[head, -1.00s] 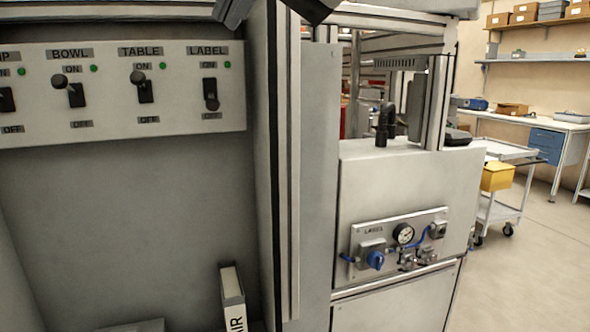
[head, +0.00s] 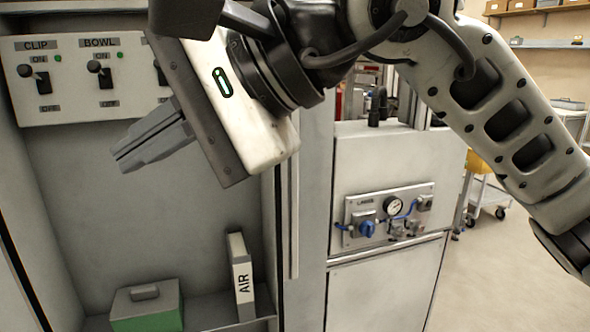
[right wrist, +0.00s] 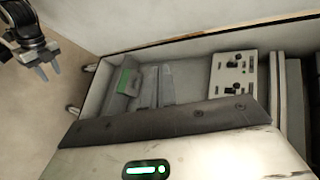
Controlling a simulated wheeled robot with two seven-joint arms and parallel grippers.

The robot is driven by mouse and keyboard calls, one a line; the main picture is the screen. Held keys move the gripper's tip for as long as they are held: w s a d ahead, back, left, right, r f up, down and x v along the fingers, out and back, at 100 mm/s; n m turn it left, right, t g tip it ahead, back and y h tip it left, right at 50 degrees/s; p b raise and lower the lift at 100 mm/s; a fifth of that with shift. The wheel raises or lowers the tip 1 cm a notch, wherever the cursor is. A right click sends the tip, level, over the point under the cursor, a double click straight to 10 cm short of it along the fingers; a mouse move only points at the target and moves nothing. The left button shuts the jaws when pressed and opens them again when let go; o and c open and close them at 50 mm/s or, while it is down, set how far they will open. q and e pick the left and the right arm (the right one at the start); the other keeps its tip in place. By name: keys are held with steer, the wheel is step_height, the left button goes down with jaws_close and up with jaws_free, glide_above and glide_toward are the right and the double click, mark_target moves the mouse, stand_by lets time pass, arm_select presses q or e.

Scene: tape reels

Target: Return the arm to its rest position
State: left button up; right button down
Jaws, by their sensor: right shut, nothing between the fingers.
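My right gripper (head: 122,158) hangs in front of the open grey cabinet, its arm reaching across from the right. Its fingers are together, with nothing between them, and it is clear of the switches. In the right wrist view the gripper's fingers (right wrist: 152,88) point toward the cabinet interior. The switch panel (head: 70,112) shows the CLIP and BOWL levers tilted up toward ON with green lights; the gripper hides the LABEL switch and most of TABLE. My left gripper (right wrist: 47,70) shows small at the upper left of the right wrist view, its two fingers apart and empty.
A white binder marked AIR (head: 242,280) and a green-and-grey box (head: 147,306) stand on the cabinet's bottom shelf. Right of the cabinet is a machine with a gauge panel (head: 388,215). A trolley (head: 490,196) stands farther right, with open floor in front.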

steer(key=w+d+f+n+t+y+p, duration=0.1)
steer(key=w+d+f+n+t, duration=0.65)
steer(key=n, duration=0.45)
steer(key=w+d+f+n+t+y, duration=0.2)
steer(key=w+d+f+n+t, duration=0.2)
steer(key=d+f+n+t, duration=0.55)
step_height(320, 180, down, 10)
steer(key=d+m+h, duration=0.2)
steer(key=m+h, duration=0.4)
steer(key=h, duration=0.1)
steer(key=s+d+f+m+g+h, duration=0.2)
steer(key=s+f, duration=0.5)
steer(key=f, duration=0.4)
steer(key=s+d+f+m+g+h, duration=0.2)
steer(key=s+d+f+m+g, duration=0.2)
steer(key=f, duration=0.7)
steer(key=s+m+g, duration=0.2)
steer(key=s+m, duration=0.2)
steer(key=shift+h+p, duration=0.3)
steer(key=shift+p, duration=0.05)
steer(key=shift+s, duration=0.1)
